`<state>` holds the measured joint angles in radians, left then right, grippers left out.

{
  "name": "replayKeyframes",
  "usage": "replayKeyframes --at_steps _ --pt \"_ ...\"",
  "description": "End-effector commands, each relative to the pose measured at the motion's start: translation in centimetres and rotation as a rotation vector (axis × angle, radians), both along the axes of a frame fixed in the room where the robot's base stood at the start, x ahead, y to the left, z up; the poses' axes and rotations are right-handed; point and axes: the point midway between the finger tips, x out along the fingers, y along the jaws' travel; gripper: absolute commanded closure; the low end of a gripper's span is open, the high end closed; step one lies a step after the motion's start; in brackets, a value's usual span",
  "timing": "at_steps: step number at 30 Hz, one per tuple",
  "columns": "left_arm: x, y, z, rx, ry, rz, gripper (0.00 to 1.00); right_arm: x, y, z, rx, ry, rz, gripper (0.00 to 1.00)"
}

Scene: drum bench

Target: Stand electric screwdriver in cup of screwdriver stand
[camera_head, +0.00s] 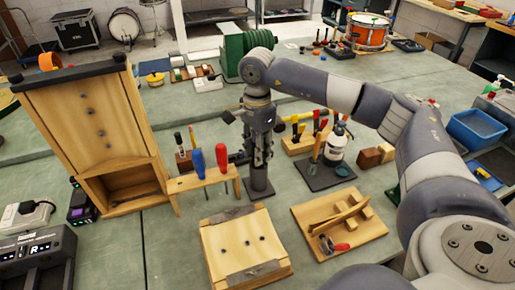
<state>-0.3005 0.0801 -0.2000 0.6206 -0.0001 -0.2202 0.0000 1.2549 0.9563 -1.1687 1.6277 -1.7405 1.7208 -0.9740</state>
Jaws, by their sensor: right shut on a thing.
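My right gripper (262,150) comes down from above at the middle of the picture and is shut on a slim dark tool, taken to be the electric screwdriver. The fingers hide most of it, and it looks close to upright. Directly below is the dark grey cup of the screwdriver stand (259,180), on a flat dark base on the green bench. The gripper is right over the cup. I cannot tell whether the tool's lower end is inside the cup or just above it. My left gripper is not in view.
A wooden rack with screwdrivers (205,178) stands close left of the stand, beside a tall wooden cabinet (90,120). A wooden block (245,245) and a wooden tray (372,232) lie in front. A dark plate with a white bottle (335,150) is at right.

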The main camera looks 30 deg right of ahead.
Motion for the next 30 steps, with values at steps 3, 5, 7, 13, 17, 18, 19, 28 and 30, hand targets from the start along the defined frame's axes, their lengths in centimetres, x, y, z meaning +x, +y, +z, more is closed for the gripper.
replayKeyframes --at_steps 3,5,7,13,17,18,19,28,30 --pt "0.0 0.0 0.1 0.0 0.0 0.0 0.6 0.0 0.0 0.1 0.0 -0.002 0.0 1.0" --pt "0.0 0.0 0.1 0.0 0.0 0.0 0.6 0.0 0.0 0.1 0.0 -0.002 0.0 0.64" --pt "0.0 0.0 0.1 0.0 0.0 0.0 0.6 0.0 0.0 0.1 0.0 -0.002 0.0 0.48" --pt "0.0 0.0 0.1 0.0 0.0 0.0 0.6 0.0 0.0 0.1 0.0 -0.001 0.0 0.47" --pt "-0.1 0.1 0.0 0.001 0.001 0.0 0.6 0.0 0.0 0.1 0.0 0.001 0.0 0.47" --pt "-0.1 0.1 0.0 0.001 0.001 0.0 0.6 0.0 0.0 0.2 0.0 0.0 0.0 0.47" --pt "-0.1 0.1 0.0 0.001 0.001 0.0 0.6 0.0 0.0 0.4 0.0 -0.001 0.0 0.47" --pt "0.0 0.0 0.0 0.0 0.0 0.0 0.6 0.1 0.0 5.7 0.0 -0.005 0.0 0.47" --pt "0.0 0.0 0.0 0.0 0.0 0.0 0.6 0.1 0.0 7.3 0.001 -0.005 0.0 0.47"
